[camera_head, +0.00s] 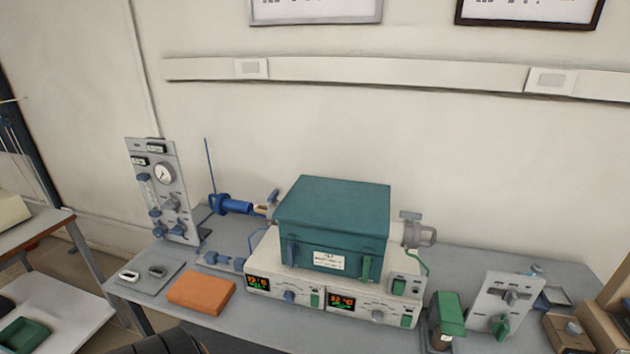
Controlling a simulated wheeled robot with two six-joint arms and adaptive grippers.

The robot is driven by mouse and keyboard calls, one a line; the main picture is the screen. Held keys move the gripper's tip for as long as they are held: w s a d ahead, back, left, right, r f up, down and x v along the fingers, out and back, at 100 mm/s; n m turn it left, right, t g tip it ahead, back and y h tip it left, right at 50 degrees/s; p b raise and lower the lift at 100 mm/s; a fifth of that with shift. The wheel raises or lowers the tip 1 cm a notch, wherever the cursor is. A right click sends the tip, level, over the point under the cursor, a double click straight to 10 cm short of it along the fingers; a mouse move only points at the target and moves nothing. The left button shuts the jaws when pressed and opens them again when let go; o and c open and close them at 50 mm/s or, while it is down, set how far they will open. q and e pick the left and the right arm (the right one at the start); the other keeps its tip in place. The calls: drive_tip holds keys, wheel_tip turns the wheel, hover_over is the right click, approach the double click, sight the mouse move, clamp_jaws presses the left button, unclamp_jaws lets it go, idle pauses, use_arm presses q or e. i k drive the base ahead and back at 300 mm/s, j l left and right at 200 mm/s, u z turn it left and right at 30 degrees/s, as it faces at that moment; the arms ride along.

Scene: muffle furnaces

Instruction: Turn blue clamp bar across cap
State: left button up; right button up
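A teal furnace box (335,208) stands on a white control unit (330,301) on the grey bench. At its left side a small blue bar (273,196) stands tilted by the tube end, close to a small tan and white piece (262,209). I cannot tell whether that piece is the cap or whether the bar lies across it. A blue cylinder (234,204) sits just left of them. At the furnace's right side a grey round fitting (420,235) has a grey bar (410,216) above it. Neither of my grippers shows.
A gauge panel (163,190) and thin blue rod (209,165) stand at left. An orange block (201,293) and grey plate (144,277) lie in front. A green-topped device (447,314) and tilted white panel (506,300) stand at right.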

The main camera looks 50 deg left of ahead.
sight(273, 197)
drive_tip(key=u, duration=2.05)
drive_tip(key=j, duration=0.1)
